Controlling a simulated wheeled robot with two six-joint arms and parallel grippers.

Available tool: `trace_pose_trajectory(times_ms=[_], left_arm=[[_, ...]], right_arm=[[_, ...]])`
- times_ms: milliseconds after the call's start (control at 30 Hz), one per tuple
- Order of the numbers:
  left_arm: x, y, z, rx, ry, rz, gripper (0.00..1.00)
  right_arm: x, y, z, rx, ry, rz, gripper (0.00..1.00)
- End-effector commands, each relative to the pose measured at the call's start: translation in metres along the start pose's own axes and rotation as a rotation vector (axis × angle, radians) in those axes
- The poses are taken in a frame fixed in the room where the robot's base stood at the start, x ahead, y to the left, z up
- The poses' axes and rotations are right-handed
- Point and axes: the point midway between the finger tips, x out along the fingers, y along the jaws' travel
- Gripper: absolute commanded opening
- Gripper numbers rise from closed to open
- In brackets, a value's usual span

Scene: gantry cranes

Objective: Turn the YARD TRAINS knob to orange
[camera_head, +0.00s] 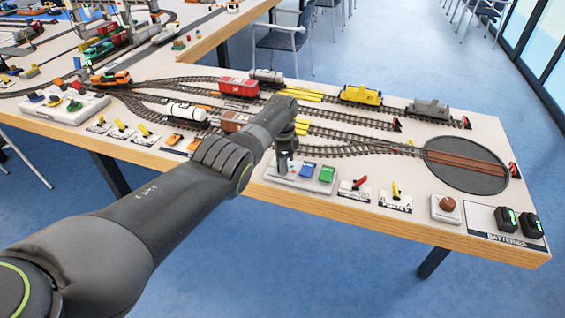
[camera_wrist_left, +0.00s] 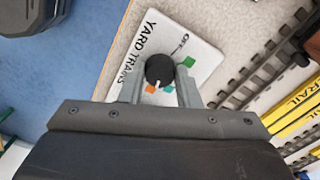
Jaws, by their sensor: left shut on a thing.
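The YARD TRAINS knob (camera_wrist_left: 160,70) is round and black, on a white panel (camera_wrist_left: 150,33) with printed lettering and coloured marks. Its white pointer faces the bottom of the wrist view, slightly left, close to an orange mark (camera_wrist_left: 150,88). In the head view the left gripper (camera_head: 285,160) points down at the table's front; the knob cannot be made out there. My right gripper is not in view.
Beyond are a red lever (camera_head: 360,183), a yellow lever (camera_head: 396,190), a turntable (camera_head: 465,165) and batteries (camera_head: 506,219). Tracks with wagons (camera_head: 239,86) lie behind. The table's front edge is close.

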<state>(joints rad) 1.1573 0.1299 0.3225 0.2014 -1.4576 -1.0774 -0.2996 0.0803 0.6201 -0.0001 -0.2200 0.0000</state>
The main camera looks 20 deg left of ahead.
Motion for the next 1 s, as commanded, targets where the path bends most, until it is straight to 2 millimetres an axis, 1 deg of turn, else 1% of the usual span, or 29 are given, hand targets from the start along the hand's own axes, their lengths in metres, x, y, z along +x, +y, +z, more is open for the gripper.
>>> trace_pose_trajectory(times_ms=[300, 733, 767, 900, 933, 1000], left_arm=[[-0.0017, -0.0013, -0.0006, 0.082, 0.003, -0.005, 0.07], [-0.0019, -0.0014, -0.0007, 0.09, 0.003, -0.005, 0.07], [-0.0019, -0.0014, -0.0007, 0.09, 0.003, -0.005, 0.31], [-0.0015, -0.0011, -0.0005, 0.09, 0.002, -0.004, 0.49], [-0.0014, -0.001, -0.0005, 0.09, 0.002, -0.003, 0.51], [-0.001, -0.0007, -0.0003, 0.09, 0.001, -0.003, 0.51]], right_arm=[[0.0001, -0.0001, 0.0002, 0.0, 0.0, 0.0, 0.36], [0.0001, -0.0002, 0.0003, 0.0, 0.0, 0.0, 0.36], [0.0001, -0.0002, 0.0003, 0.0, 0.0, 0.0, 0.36], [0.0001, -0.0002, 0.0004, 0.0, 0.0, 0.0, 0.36], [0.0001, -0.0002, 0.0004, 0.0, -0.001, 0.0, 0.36], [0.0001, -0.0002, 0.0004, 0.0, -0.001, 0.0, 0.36]])
